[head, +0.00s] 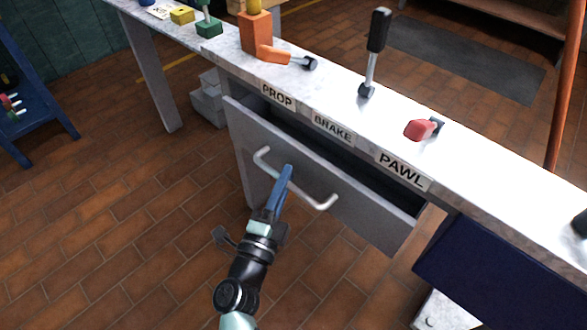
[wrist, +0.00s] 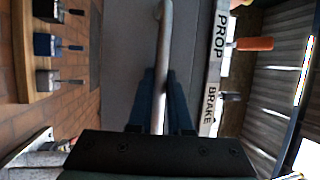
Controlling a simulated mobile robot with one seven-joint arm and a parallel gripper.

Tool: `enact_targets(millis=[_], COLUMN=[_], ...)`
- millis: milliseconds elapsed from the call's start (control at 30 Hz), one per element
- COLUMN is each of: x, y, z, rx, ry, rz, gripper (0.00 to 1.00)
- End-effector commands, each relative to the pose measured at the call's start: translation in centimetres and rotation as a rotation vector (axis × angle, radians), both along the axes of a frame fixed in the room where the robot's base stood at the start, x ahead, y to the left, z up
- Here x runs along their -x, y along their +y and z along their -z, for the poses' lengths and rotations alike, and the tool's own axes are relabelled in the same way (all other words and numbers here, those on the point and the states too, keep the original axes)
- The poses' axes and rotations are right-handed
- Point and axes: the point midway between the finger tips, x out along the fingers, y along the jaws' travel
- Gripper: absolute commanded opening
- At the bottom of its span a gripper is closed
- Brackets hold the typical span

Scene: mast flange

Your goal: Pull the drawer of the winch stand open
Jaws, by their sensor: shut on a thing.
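The grey drawer (head: 351,208) of the winch stand is partly pulled out, with a dark gap showing between its front and the stand's top (head: 345,93). A pale bar handle (head: 322,203) runs across the drawer front. My gripper (head: 286,175) is shut on the handle near its middle. In the wrist view the handle (wrist: 166,40) passes between the blue fingers (wrist: 160,98). The drawer's inside is dark, and I cannot see whether anything lies in it.
On the stand top are an orange lever (head: 262,50), a black-handled lever (head: 375,50) and a red lever (head: 420,129), above labels PROP, BRAKE and PAWL. A dark blue box-like panel (head: 490,270) is right of the drawer. Tiled floor (head: 130,240) is clear at left.

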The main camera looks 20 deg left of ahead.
Motion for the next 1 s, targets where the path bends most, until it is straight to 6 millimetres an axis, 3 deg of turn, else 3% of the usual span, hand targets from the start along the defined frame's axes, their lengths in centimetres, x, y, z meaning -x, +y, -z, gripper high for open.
enact_targets(millis=[100, 300, 667, 700, 833, 1000], x=[3.2, 6.3, 6.7, 6.7, 6.7, 6.7], y=[1.2, 2.4, 2.5, 2.5, 2.4, 2.4], z=[-0.3, -0.1, 0.0, 0.0, 0.0, 0.0], rx=[0.003, 0.000, 0.000, 0.000, 0.000, 0.000], ry=[0.007, 0.006, 0.002, 0.002, 0.002, 0.002], rz=[-0.007, -0.007, -0.004, -0.004, -0.003, -0.003], gripper=[0.00, 0.00, 0.00, 0.24, 0.47, 0.47])
